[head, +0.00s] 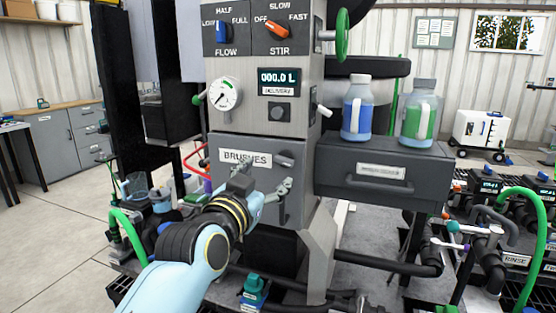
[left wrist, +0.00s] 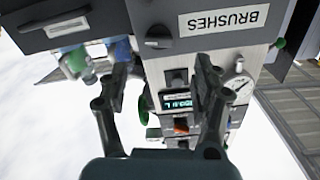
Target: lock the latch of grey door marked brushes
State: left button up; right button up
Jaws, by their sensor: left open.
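The grey door (head: 228,180) marked BRUSHES is on the front of the grey cabinet column, and it appears closed. Its white label also shows upside down in the left wrist view (left wrist: 223,20). The latch (head: 286,160) is a dark turn knob at the door's upper right; it looks roughly horizontal, and it also shows in the left wrist view (left wrist: 158,37). My left gripper (head: 268,186) is open and empty in front of the door, just below the latch and apart from it. My left arm hides the door's lower left part. My right gripper is not in view.
A dark drawer (head: 382,172) juts out right of the door, with a blue bottle (head: 357,110) and a green bottle (head: 419,113) on top. Above the door are a gauge (head: 224,93), a display (head: 279,82) and two knobs. Hoses and pipes crowd the lower right.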

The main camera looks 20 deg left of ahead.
aim_at(282, 162)
pick_arm(q)
jog(key=w+b, duration=0.1)
jog(key=w, duration=0.1)
jog(key=w+b, duration=0.1)
jog(key=w, duration=0.2)
jog(key=w+b, duration=0.2)
jog(key=w, duration=0.1)
jog(key=shift+d+f, duration=0.2)
jog(key=shift+f, duration=0.1)
jog(key=shift+w+r+b, duration=0.15)
jog(key=shift+w+b, duration=0.15)
jog(key=shift+w, duration=0.35)
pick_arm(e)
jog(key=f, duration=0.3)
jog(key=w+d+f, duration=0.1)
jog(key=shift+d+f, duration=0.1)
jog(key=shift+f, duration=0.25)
pick_arm(q)
jog(key=shift+r, duration=0.1)
jog(key=c, duration=1.1)
jog(key=shift+r+n+p, duration=0.15)
jog(key=shift+n+p, duration=0.65)
jog(key=shift+p, duration=0.1)
jog(key=shift+c, duration=0.3)
jog(key=shift+n, duration=0.5)
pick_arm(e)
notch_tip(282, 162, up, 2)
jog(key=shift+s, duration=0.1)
